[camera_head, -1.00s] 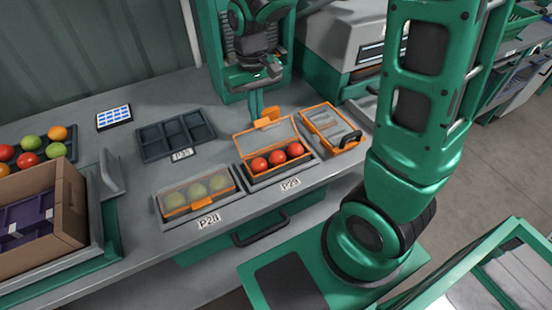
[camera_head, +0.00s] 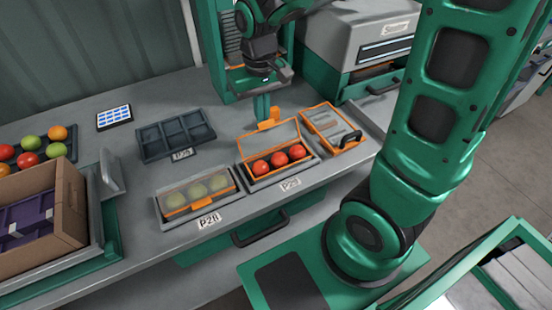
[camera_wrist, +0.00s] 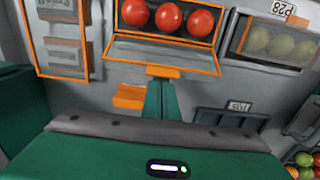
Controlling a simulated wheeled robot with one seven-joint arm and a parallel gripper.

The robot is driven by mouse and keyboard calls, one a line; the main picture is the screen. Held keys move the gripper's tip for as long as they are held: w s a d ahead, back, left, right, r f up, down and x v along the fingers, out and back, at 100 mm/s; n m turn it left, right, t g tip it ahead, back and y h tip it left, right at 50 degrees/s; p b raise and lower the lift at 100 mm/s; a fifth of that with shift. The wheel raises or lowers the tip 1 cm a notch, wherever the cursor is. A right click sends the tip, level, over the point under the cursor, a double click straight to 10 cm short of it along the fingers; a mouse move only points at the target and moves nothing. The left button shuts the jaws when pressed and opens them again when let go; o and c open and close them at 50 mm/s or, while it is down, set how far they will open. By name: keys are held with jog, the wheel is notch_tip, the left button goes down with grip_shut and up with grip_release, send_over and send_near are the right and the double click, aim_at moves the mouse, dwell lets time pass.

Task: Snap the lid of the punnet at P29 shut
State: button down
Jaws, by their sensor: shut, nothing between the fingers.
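The punnet at P29 (camera_head: 279,172) holds red tomatoes in an orange-edged base. Its clear, orange-framed lid (camera_head: 270,140) stands raised at the back, open; it also shows in the wrist view (camera_wrist: 163,54). My gripper (camera_head: 262,108) is shut and empty, pointing down just behind the lid. In the wrist view, my green fingers (camera_wrist: 160,100) end close to the orange tab (camera_wrist: 163,72) on the lid's edge; I cannot tell whether they touch it. An orange block (camera_wrist: 130,97) shows beside the fingers. The P29 label (camera_head: 290,184) is on the front edge.
A closed punnet of pale green tomatoes (camera_head: 198,190) sits at P28 to the left. An orange-framed item with a dark handle (camera_head: 332,128) lies close on the right. An empty dark tray (camera_head: 176,137) stands behind left. A cardboard box (camera_head: 68,205) is farther left.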

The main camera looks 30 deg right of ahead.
jog(key=shift+s+r, duration=0.25)
jog(key=shift+s, duration=0.7)
jog(key=shift+s+r, duration=0.15)
jog(key=shift+s, duration=0.45)
jog(key=shift+s+r, duration=0.15)
jog(key=shift+s, duration=0.4)
notch_tip(320, 180, up, 8)
dwell(0.4)
dwell(0.4)
